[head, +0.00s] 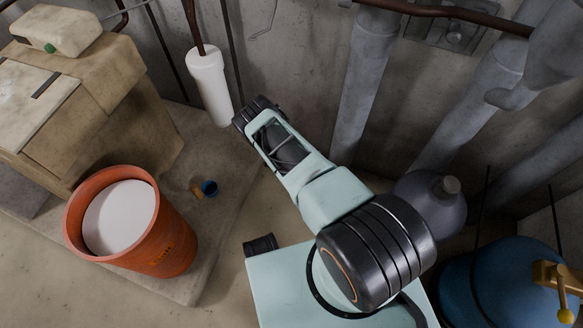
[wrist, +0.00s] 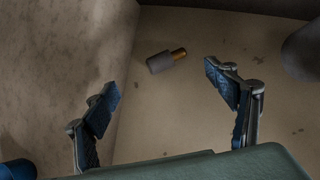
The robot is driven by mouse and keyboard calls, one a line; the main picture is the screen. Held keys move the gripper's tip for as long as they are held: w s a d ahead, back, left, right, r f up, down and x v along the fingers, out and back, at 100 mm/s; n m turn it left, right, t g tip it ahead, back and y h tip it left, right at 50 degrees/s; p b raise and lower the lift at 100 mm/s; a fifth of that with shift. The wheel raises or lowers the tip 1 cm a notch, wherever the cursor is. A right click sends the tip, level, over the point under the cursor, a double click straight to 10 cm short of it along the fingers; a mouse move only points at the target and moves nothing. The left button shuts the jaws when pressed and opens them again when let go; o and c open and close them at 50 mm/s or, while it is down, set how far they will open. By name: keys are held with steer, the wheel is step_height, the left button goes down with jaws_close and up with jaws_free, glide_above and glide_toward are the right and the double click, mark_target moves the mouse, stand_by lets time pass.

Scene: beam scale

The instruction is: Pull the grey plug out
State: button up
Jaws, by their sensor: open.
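A small grey cylinder with a brass-coloured end, which looks like the grey plug (wrist: 160,63), shows in the wrist view. It seems to lie on its side on a tan surface, its brass end pointing right; no socket shows around it. My gripper (wrist: 163,80) is open and empty. Its two dark blue fingers stand left and right of the plug in the picture, apart from it; I cannot tell the distance. In the head view I cannot make out the grey plug, and my fingertips cannot be told apart from the arm.
In the head view a small blue and orange piece (head: 208,188) lies on the concrete slab (head: 205,135). An orange bucket (head: 170,248) with a white top stands left. A white cylinder (head: 209,88) and grey pipes (head: 365,75) are at the wall. A blue tank (head: 500,285) is at right.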

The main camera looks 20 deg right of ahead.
steer(key=b+x, duration=0.2)
steer(key=x, duration=0.1)
steer(key=b+x, duration=0.2)
steer(key=x, duration=0.2)
steer(key=s+b+x, duration=0.1)
steer(key=b+x, duration=0.1)
steer(key=x, duration=0.2)
steer(key=shift+w+d+f, duration=0.1)
steer(key=shift+d+f, duration=0.2)
steer(key=shift+f, duration=0.15)
steer(key=shift+c, duration=0.5)
